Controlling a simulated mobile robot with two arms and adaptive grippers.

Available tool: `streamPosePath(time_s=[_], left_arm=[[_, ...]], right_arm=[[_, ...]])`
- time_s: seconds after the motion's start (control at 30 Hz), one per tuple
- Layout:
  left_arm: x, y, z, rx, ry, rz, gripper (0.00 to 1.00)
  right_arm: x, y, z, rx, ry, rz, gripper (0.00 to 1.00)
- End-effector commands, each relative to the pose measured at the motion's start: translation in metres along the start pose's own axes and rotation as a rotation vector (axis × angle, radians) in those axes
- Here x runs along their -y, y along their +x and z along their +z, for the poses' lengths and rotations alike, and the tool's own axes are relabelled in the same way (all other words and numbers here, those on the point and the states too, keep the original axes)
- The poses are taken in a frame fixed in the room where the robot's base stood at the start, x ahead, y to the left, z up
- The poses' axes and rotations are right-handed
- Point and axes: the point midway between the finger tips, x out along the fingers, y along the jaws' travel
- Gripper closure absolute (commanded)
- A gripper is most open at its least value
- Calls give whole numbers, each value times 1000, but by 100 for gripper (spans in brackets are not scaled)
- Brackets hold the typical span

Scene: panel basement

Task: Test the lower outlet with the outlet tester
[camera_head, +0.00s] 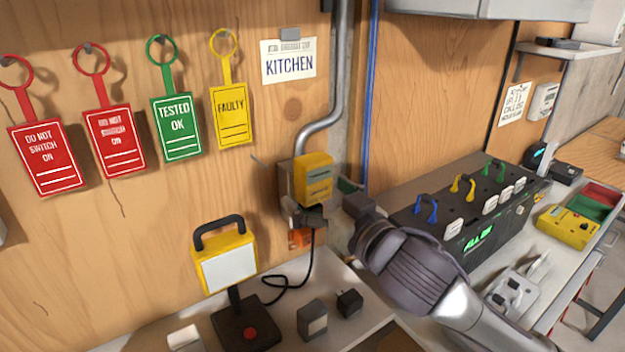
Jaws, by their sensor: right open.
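A grey outlet box (291,184) is mounted on the wooden wall beside the conduit. A yellow block (314,178), which looks like the outlet tester, sits against its upper front. A dark plug-like piece (312,216) is at the lower part of the box, with a black cord hanging below. The lower outlet's face is hidden. My right gripper (350,212) is open, just right of the box, and appears apart from the yellow block. Its fingers are partly hidden by its own body. My left gripper is not in view.
A yellow work lamp (226,264) with a black cord stands on the ledge. A grey block (312,320) and a black plug (349,302) are near it. A black panel box (475,220) and a yellow meter (567,227) are at right. Coloured tags hang upper left.

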Motion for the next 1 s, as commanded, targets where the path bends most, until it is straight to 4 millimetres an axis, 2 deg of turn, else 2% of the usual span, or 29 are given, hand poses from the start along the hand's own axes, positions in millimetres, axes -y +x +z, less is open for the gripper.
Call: streamPosePath(time_s=[0.7, 1.0], left_arm=[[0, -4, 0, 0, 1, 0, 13], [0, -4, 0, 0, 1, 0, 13]], right_arm=[[1, 0, 0, 0, 0, -1, 2], [0, 0, 0, 0, 0, 0, 52]])
